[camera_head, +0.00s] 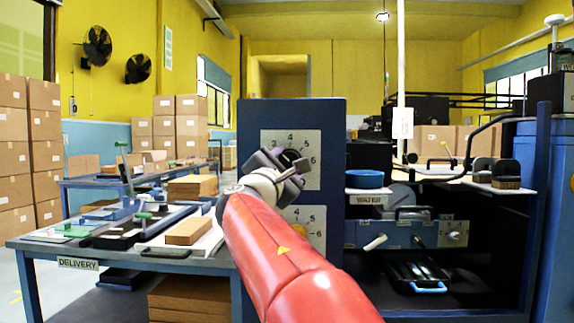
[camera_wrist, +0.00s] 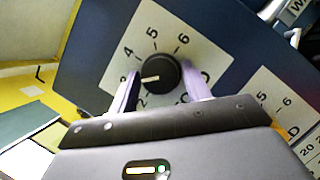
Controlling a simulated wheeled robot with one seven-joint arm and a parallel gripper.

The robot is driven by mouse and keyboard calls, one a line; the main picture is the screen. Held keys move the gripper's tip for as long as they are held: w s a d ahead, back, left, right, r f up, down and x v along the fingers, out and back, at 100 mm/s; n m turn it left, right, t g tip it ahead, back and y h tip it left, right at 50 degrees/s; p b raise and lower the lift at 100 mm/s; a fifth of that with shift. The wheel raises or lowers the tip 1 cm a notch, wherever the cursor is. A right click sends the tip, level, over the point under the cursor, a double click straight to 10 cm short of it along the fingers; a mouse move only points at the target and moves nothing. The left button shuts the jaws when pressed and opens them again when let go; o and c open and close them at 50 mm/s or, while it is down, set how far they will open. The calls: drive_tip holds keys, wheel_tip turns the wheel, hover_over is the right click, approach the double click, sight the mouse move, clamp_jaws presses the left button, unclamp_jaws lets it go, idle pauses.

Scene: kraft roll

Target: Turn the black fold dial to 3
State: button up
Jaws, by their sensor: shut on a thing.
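The black fold dial (camera_wrist: 158,72) is a round knob on a pale number plate (camera_wrist: 205,62) in the wrist view. Its white pointer line points left and slightly down, toward the partly hidden mark below the 4, close to my left finger. The numbers 4, 5 and 6 read clearly above the dial. My gripper (camera_wrist: 161,84) has one pale finger on each side of the dial and is shut on it. In the head view my gripper (camera_head: 285,164) is at the upper plate (camera_head: 276,138) on the blue panel and hides much of the dial.
A second numbered plate (camera_head: 318,214) sits lower on the same blue panel (camera_head: 334,140), partly behind my arm. The delivery table (camera_head: 30,241) with a cardboard stack stands left. A shelf with a blue round dish (camera_head: 366,179) stands right of the panel.

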drive_tip(key=o, duration=0.8)
drive_tip(key=shift+b+v, duration=1.35)
drive_tip(key=shift+v, duration=2.55)
